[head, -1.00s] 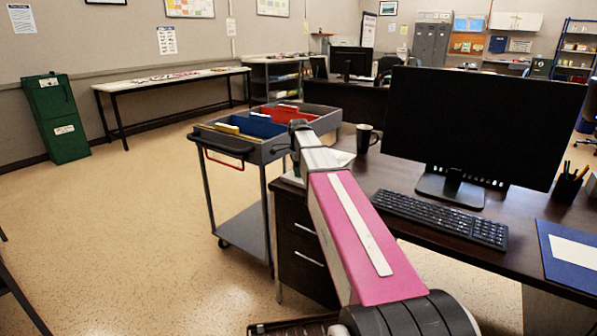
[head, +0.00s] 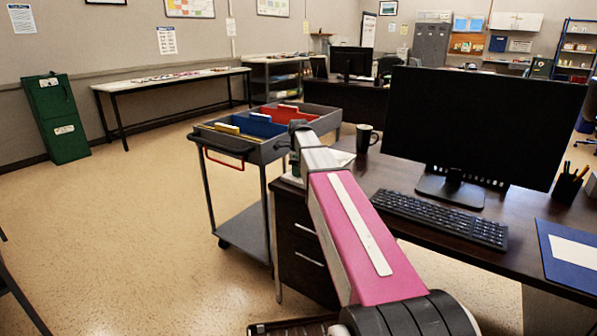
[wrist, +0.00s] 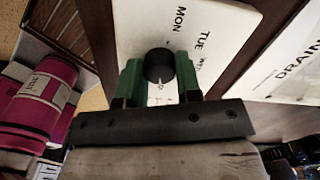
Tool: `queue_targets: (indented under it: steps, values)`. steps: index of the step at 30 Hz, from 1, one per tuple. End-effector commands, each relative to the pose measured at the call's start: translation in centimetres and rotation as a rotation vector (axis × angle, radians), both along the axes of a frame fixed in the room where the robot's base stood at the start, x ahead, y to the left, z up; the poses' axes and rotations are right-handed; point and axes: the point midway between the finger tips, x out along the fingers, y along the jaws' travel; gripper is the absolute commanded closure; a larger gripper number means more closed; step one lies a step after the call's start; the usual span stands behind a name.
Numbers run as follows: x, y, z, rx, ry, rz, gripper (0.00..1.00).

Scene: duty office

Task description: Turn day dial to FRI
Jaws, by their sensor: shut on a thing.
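The day dial (wrist: 158,66) is a round black knob on a white plate (wrist: 226,22) in the wrist view. The plate's lettering reads MON and TUE, with a third label partly hidden beside the right finger. A small light pointer mark shows on the knob, toward the gripper's palm. My gripper (wrist: 160,78) has its two green fingers on either side of the knob, shut on it. FRI is not readable. In the head view my arm hides the dial and the gripper.
A second white plate (wrist: 292,70) reading DRAIN lies to the right in the wrist view. In the head view, a cart with folders (head: 262,150) stands left of the desk, near a black mug (head: 366,138), monitor (head: 482,125) and keyboard (head: 440,217). Open floor lies left.

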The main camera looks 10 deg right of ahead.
Motion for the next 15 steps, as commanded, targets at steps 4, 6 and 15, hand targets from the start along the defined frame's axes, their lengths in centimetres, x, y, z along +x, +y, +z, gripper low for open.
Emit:
queue_targets:
  steps: [4, 6, 15]
  values:
    - [-0.03, 0.00, 0.01, 0.000, 0.001, -0.001, 0.92]
    - [-0.04, 0.01, 0.00, 0.000, 0.001, -0.001, 0.92]
    - [-0.04, 0.01, 0.00, 0.000, 0.001, 0.000, 0.42]
